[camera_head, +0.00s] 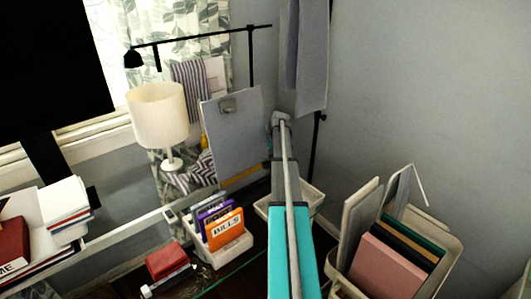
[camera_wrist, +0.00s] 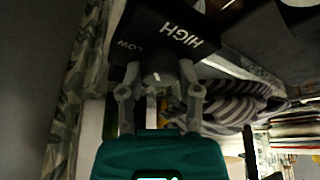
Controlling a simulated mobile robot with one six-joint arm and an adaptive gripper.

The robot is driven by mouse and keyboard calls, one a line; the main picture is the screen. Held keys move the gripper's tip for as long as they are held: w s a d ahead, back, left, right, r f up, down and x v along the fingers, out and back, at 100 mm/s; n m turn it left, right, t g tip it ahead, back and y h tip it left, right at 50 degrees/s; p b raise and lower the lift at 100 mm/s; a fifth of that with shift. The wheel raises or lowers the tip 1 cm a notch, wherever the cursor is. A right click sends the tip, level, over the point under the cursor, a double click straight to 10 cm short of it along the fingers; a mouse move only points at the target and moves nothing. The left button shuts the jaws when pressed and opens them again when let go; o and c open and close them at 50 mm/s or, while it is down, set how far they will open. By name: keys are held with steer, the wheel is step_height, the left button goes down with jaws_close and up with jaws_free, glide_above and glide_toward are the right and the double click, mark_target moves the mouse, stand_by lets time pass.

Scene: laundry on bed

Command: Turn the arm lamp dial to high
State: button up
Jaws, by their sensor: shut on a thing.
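The black arm lamp (camera_head: 200,38) stands at the back in the head view, with its long arm reaching left to a small dark head. In the wrist view a black panel (camera_wrist: 130,28) carries the words LOW and HIGH in white. A dark round dial (camera_wrist: 158,64) with a small pale mark sits below the panel lettering. My gripper (camera_wrist: 160,78) has one finger on each side of the dial and is shut on it. The dial's exact setting is hard to read. In the head view my arm hides the gripper and dial.
A white-shaded lamp (camera_head: 158,115) and a grey clipboard (camera_head: 232,130) stand left of my arm. A white bin (camera_head: 232,250) holds labelled boxes. A file bin (camera_head: 448,272) stands at right. Striped cloth (camera_wrist: 235,105) lies close to the gripper. The right wall is bare.

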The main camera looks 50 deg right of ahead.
jaws_close()
steer(key=shift+m, duration=0.3)
steer(key=shift+a+m+h, duration=0.1)
steer(key=shift+m+h, duration=0.4)
steer(key=shift+m, duration=0.7)
steer(key=o, duration=1)
jaws_free()
steer(key=shift+c, duration=0.2)
